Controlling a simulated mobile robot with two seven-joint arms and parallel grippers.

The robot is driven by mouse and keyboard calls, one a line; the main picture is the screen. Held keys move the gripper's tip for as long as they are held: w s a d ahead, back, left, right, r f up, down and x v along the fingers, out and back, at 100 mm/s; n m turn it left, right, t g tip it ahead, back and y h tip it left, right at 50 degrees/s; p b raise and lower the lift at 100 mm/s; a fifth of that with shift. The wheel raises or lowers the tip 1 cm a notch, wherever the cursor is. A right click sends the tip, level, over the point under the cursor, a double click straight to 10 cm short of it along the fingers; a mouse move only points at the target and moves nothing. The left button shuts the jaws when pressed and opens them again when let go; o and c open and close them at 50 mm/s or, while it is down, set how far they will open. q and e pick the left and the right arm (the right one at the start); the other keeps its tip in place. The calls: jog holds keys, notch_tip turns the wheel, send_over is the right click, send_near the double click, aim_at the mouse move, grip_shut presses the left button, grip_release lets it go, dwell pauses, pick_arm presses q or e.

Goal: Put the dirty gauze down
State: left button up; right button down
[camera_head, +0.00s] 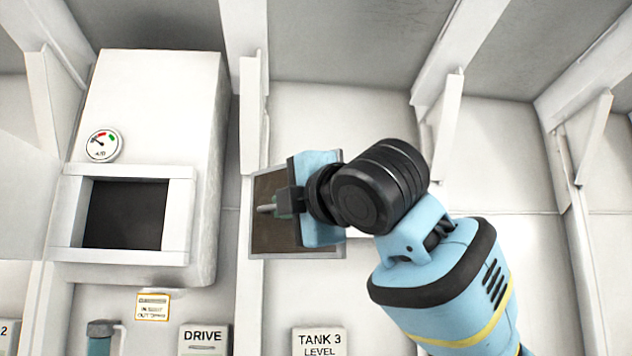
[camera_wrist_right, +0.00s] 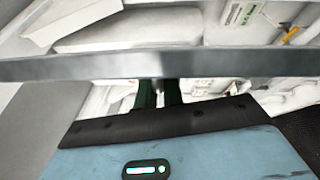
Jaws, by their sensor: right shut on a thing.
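The dirty gauze (camera_head: 272,243) is a square brown panel in a thin grey metal frame, left of centre in the head view. My right gripper (camera_head: 284,204) is shut on a small handle on its face and partly covers it. In the right wrist view, the gripper's dark green fingers (camera_wrist_right: 159,93) point at the gauze, whose frame edge (camera_wrist_right: 160,65) crosses the picture as a grey bar. The gauze appears held in front of the wall, right of the housing; I cannot tell whether it touches anything. My left gripper is out of view.
A white wall housing (camera_head: 150,80) stands at left, with a dark square opening (camera_head: 125,215) and a round gauge (camera_head: 103,145). White ribs (camera_head: 252,110) project from the wall.

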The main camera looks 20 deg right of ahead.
jog(key=w+d+f+h, duration=0.1)
jog(key=w+f, duration=0.2)
jog(key=f, duration=0.8)
jog(key=w+d+f+m, duration=0.1)
jog(key=w+d+f, duration=0.15)
jog(key=f, duration=0.75)
jog(key=w+f+h, duration=0.1)
jog(key=w+f, duration=0.3)
jog(key=f, duration=0.7)
jog(key=s+d+f+h, duration=0.1)
jog(key=s+d+f, duration=0.1)
jog(key=s+f, duration=0.6)
jog(key=s+d+f+m+h, duration=0.1)
jog(key=s+d+f, duration=0.1)
jog(key=s+f, duration=0.7)
notch_tip(320, 180, down, 7)
jog(key=shift+d+r, duration=0.1)
jog(key=shift+d, duration=0.2)
